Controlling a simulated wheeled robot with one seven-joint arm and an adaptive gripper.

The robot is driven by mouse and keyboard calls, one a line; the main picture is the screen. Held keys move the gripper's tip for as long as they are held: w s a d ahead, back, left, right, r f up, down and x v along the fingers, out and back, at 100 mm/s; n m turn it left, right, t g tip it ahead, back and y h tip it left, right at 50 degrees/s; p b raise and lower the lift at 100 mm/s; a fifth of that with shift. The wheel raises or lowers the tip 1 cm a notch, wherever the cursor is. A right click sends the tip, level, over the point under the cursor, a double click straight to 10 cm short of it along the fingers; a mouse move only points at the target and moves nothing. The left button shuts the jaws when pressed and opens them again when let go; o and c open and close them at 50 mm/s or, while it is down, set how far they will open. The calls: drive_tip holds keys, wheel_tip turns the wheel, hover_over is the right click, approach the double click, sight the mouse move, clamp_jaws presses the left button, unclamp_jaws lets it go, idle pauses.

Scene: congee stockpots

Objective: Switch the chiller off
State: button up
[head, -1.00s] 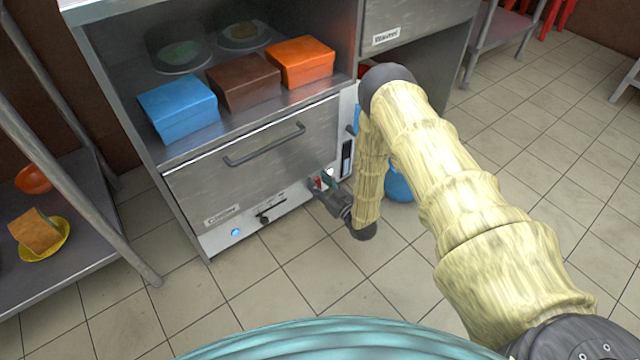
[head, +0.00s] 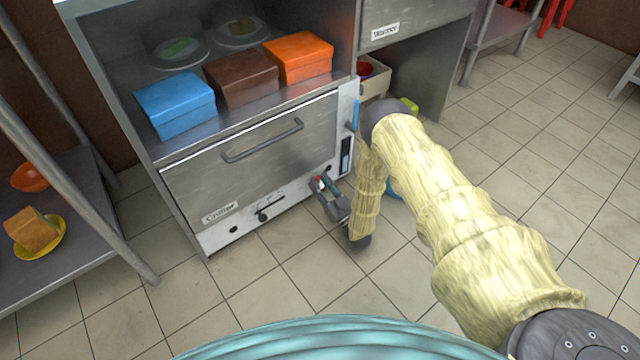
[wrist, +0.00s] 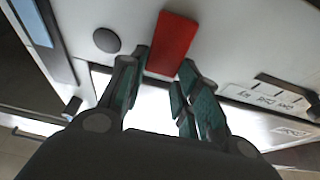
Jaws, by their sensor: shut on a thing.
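The chiller (head: 250,165) is the steel unit with a handled front and a white control strip along its bottom. The lamp (head: 234,229) at the left of the strip is dark. A red switch (wrist: 172,42) stands out from the panel in the wrist view; its small red part also shows in the head view (head: 317,183). My gripper (head: 323,184) is at the right end of the strip. In the wrist view its green-padded fingers (wrist: 164,66) are on either side of the switch's lower end, closed on it. The fingers partly hide the switch in the head view.
A sliding lever (head: 262,215) sits on the strip left of my gripper. A blue upright strip (head: 346,155) is at the right of the chiller front. Blue, brown and orange boxes (head: 298,58) stand on the shelf above. A metal rack (head: 75,240) stands at left. The tiled floor in front is clear.

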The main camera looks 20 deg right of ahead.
drive_tip(key=o, duration=1)
